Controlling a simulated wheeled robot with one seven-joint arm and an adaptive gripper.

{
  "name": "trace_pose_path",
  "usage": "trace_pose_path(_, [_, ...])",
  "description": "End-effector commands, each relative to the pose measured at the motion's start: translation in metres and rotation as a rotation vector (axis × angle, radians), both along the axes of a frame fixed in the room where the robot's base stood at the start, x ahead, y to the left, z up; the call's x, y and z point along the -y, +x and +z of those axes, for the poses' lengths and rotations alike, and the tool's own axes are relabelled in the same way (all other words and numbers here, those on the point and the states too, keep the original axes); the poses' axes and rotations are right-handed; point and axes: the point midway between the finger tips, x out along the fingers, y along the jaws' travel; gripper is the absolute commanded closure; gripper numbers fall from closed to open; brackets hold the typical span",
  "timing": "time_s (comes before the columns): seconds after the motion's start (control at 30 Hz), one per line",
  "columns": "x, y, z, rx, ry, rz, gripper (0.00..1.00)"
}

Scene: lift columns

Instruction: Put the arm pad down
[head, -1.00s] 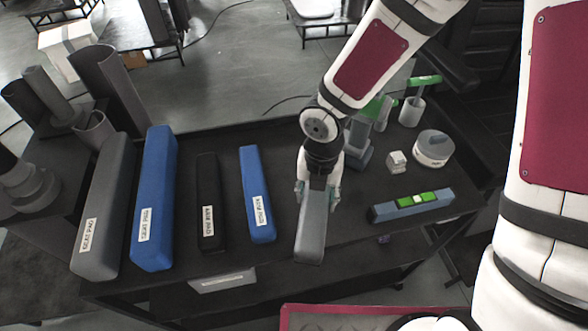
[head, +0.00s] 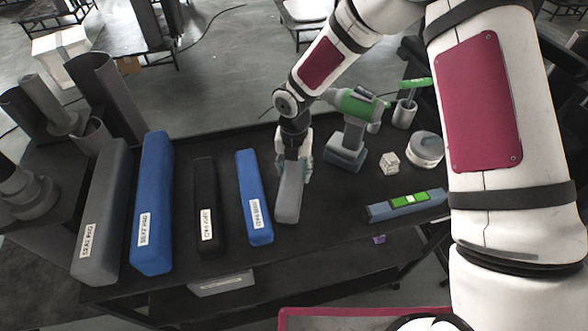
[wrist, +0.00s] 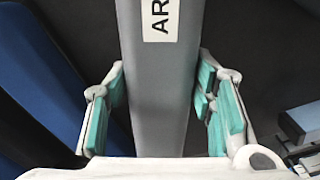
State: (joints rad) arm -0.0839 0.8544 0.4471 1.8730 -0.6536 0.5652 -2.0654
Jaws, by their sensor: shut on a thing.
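The grey arm pad (head: 288,203) is upright lengthwise between the fingers of my gripper (head: 293,170), just right of the blue arm pad (head: 254,200). In the wrist view the grey arm pad (wrist: 157,70) runs between the teal fingertips, with part of its "AR" label showing. My gripper is shut on it. The pad is at or very close to the dark tabletop (head: 330,212); whether it touches cannot be told. A narrow gap shows between it and the blue arm pad.
Left are a black arm pad (head: 206,205), a blue seat pad (head: 152,205) and a grey seat pad (head: 102,210). Right are a green-grey drill (head: 350,125), a level (head: 405,205), a small white block (head: 389,163) and a round tin (head: 424,148).

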Motion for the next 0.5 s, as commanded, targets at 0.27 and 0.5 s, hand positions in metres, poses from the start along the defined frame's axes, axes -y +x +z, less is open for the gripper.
trace_pose_path(0.27, [-0.0002,0.0010,-0.0030,0.003,0.001,0.000,0.84])
trace_pose_path(0.5, [0.0002,0.0005,-0.0059,0.002,0.001,0.000,0.30])
